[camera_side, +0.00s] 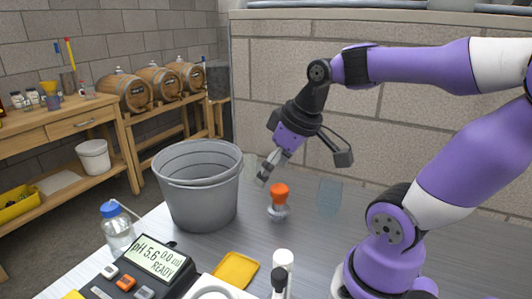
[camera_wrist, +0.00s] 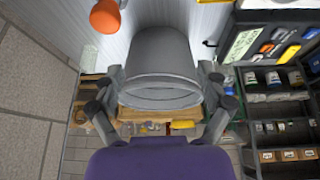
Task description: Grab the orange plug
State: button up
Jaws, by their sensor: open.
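The orange plug (camera_side: 279,190) sits upright on top of a small, clear or greyish vessel (camera_side: 278,211) on the grey table. My gripper (camera_side: 265,178) is open and empty. In the side view it appears above and slightly left of the plug, apart from it. In the wrist view my gripper (camera_wrist: 160,72) has its fingers spread, with the bucket showing between them and the plug outside them to the upper left.
A large grey bucket (camera_side: 199,200) stands left of the plug. A bluish clear beaker (camera_side: 330,195) stands to its right. A pH meter (camera_side: 150,262), a bottle (camera_side: 116,232) and a yellow cloth (camera_side: 236,270) are nearer the front. A block wall (camera_side: 400,140) rises behind the table.

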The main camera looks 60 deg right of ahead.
send_near(279, 187)
jog(key=shift+m, duration=0.4)
jog(key=x, duration=1)
jog(key=shift+f, duration=0.15)
jog(key=c, duration=1.3)
